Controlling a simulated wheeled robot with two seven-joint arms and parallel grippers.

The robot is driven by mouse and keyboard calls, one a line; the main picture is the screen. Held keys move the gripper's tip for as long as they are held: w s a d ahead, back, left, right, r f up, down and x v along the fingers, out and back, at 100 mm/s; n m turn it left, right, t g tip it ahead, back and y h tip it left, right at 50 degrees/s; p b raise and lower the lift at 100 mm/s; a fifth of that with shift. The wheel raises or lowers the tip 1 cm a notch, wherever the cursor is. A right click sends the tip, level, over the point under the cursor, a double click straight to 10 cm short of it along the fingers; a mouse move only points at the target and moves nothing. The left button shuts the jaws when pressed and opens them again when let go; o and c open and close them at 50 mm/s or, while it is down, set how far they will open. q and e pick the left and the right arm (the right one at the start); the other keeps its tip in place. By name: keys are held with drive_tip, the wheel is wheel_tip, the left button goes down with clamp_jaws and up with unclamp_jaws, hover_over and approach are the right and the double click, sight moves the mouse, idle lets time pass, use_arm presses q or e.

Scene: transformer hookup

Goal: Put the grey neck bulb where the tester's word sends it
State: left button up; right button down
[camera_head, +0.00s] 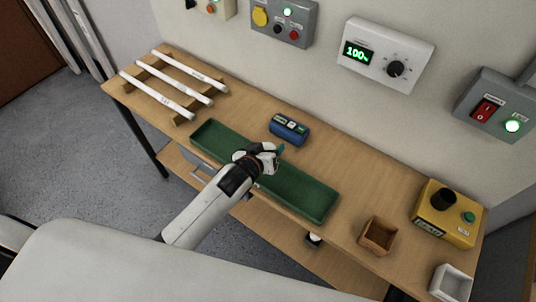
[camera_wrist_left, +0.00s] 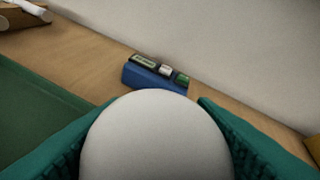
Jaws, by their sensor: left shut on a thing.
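My left gripper (camera_head: 275,154) is above the green tray (camera_head: 322,206), near its middle. In the left wrist view its teal fingers are shut on a bulb (camera_wrist_left: 155,138), which shows as a round pale globe. The bulb's neck is hidden, so its colour cannot be told. The tester (camera_head: 447,212) is a yellow box at the right end of the bench, with a black round socket, a green light and a small display whose word is too small to read surely. My right gripper is not in view.
A blue device (camera_head: 289,130) with a small display lies behind the tray. A wooden box (camera_head: 379,236) and a white box (camera_head: 452,283) stand at the right. White tubes (camera_head: 158,95) lie on a rack at the left. Wall panels (camera_head: 386,54) hang behind the bench.

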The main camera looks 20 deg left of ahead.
use_arm(q)
wheel_tip(320, 180, down, 3)
drive_tip(key=shift+f, duration=0.1)
drive_tip(key=shift+f, duration=0.15)
drive_tip(key=o, duration=1)
